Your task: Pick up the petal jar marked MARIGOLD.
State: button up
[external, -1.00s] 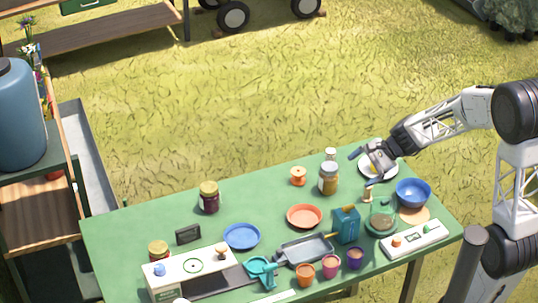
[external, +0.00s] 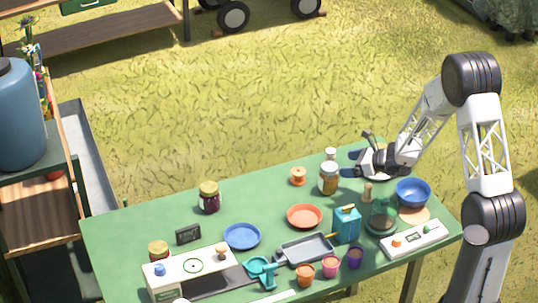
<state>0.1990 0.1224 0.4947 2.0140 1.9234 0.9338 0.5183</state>
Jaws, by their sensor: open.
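Three lidded jars show in the external view, and I cannot read any label. A glass jar with amber-yellow contents (external: 328,181) stands upright toward the back right of the green table. A dark purple-red jar with a yellowish lid (external: 209,198) stands left of the middle. A third jar with a similar lid (external: 158,251) is at the front left, its lower part hidden by a white unit. My gripper (external: 350,164) is open and empty, low over the back right of the table. Its fingers point left, just right of the amber jar and apparently apart from it.
An orange spool (external: 298,176) and a small white-topped bottle (external: 330,154) stand near the amber jar. The table's back left is clear.

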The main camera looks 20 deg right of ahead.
aim_at(331, 166)
jog(key=shift+w, duration=0.1)
dwell(0.3)
jog(key=shift+x, duration=1.25)
jog(key=shift+x, duration=2.6)
jog(key=shift+a+f, duration=0.1)
jog(key=shift+f, duration=0.05)
jog(key=shift+s, duration=0.25)
jog(key=c, duration=1.4)
